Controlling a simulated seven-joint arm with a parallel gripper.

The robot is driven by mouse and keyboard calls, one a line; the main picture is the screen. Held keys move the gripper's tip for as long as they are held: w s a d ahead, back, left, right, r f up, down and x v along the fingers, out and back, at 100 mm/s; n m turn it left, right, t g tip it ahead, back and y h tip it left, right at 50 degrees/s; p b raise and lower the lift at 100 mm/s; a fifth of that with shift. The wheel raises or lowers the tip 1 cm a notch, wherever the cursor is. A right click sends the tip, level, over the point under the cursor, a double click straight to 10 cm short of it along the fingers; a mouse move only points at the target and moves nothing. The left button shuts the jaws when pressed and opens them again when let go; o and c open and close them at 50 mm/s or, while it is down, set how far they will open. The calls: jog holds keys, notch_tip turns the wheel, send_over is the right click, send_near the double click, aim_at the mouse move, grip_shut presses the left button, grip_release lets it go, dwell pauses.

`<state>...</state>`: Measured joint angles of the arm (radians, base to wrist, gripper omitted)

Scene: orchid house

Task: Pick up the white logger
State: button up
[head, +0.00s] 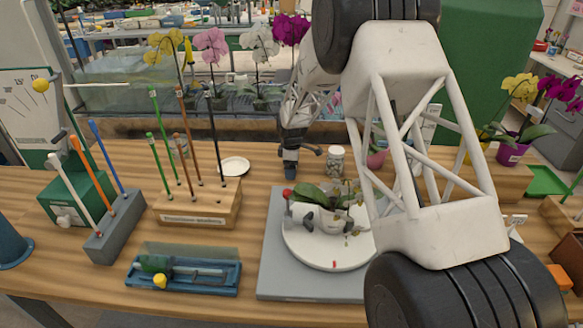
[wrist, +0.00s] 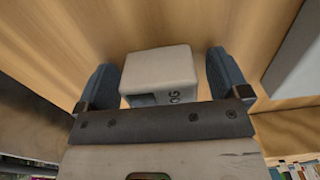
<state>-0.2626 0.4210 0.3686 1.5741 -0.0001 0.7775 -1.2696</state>
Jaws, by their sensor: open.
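The white logger (wrist: 160,72) shows in the wrist view as a small pale box with rounded edges and dark lettering, partly cut off, on its near face. It lies on the wooden table between the two blue-grey fingers of my gripper (wrist: 161,61). The fingers are open, one on each side, with a visible gap at the left and right of the box. In the head view my gripper (head: 291,166) is low over the table behind the turntable. I cannot make out the logger there; the gripper or arm may hide it.
A turntable (head: 301,250) with a potted orchid stands just in front of my gripper. A lidded jar (head: 335,162) is close on its right, a white saucer (head: 234,166) on its left. A wooden stake rack (head: 197,211) and a blue tray (head: 185,285) stand farther left.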

jog(key=c, duration=1)
jog(key=shift+r, duration=0.1)
jog(key=shift+r, duration=4.9)
